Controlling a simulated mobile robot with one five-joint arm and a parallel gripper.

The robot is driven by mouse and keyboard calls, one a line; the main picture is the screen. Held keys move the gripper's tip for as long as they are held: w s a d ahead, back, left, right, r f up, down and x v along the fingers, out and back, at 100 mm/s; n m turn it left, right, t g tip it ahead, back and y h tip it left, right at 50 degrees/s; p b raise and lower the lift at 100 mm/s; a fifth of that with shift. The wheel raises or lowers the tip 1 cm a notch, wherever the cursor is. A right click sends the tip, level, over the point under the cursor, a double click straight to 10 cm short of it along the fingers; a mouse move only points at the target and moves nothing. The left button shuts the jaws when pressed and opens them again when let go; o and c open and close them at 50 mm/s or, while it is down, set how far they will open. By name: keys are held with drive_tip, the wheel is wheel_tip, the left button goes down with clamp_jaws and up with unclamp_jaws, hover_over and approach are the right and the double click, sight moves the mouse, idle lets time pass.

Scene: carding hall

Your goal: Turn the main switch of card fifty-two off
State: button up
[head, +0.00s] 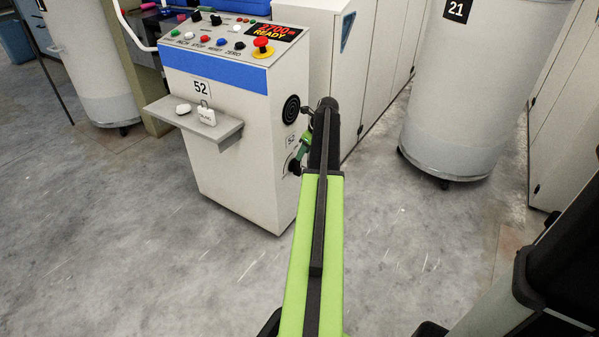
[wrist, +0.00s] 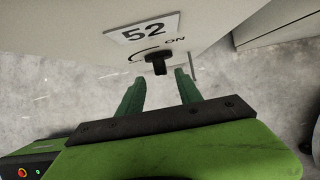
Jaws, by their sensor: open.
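The card fifty-two console (head: 235,145) is a white cabinet with a blue band and a "52" label on its front. On its right side, a small "52" plate (head: 291,141) sits above the black main switch (head: 294,168). The wrist view shows the switch knob (wrist: 158,64) below the "52" plate (wrist: 143,29), with an arc and the word ON at its upper right. My gripper (wrist: 160,80) is open, its green fingers apart, with the knob just beyond and between their tips. In the head view my gripper (head: 301,150) is beside that side panel, partly covered by my arm. The knob's exact setting is unclear.
The console top carries several coloured buttons, a red mushroom button (head: 262,43) and a display reading READY (head: 273,33). A front shelf (head: 190,122) holds a padlock-like tag (head: 206,115) and a white lump. A drum marked 21 (head: 465,90) stands right. Floor between is clear.

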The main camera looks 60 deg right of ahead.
sight(296, 167)
drive_tip(key=b+x, duration=0.4)
drive_tip(key=x, duration=0.2)
drive_tip(key=shift+f, duration=0.25)
drive_tip(key=shift+r, duration=0.1)
